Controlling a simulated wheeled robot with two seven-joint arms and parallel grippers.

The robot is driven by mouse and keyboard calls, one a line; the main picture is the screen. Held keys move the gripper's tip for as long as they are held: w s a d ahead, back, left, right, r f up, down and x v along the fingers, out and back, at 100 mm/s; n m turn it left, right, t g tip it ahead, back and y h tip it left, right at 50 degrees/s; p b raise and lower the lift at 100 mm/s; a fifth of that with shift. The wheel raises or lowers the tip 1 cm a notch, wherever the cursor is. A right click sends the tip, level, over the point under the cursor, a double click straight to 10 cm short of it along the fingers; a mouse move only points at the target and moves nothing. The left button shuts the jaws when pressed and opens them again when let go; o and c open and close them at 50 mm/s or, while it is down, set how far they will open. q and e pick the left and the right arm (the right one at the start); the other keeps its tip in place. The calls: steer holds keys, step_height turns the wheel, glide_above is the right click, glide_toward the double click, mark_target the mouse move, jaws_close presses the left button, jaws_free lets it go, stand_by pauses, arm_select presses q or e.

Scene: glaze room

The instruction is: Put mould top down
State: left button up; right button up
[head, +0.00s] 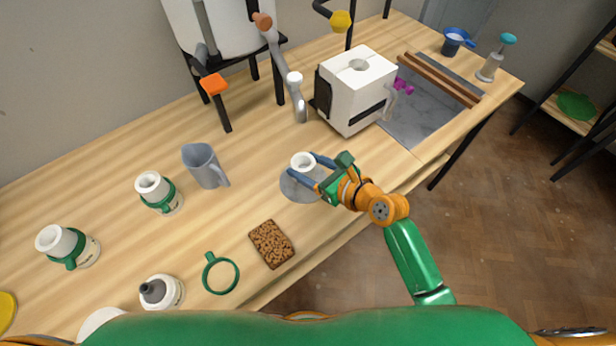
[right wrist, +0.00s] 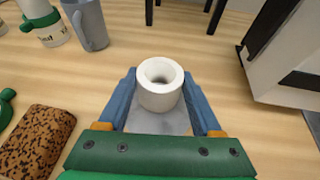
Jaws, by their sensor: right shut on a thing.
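A short white cylinder (head: 303,161) with a round hole in its top, which seems to be the mould top, is between the blue fingers of my right gripper (head: 315,173). In the right wrist view the white cylinder (right wrist: 160,86) is upright, and my right gripper (right wrist: 162,105) is shut on it. A grey round disc (head: 299,192) lies under it on the bench. I cannot tell if the cylinder touches the disc. A white block mould (head: 350,98) with a hole in its top and a dark strap stands behind to the right. My left gripper is not in view.
A grey jug (head: 203,165) and white jars with green bands (head: 160,193) stand left. A brown speckled block (head: 271,244) and green ring tool (head: 220,274) lie nearer. A grey slab (head: 418,110) is at right. Bare bench surrounds the disc.

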mark_target(312, 177)
step_height(312, 177, down, 3)
steer(key=shift+w+f+b, duration=0.1)
steer(key=shift+f+b, duration=0.1)
steer(key=shift+b, duration=0.2)
steer(key=shift+f, duration=0.15)
steer(key=o, duration=1.4)
steer(key=shift+r, duration=0.25)
steer(key=p+v, duration=0.1)
steer(key=v, duration=1.1)
steer(key=shift+f+p, duration=0.1)
steer(key=shift+p, duration=0.2)
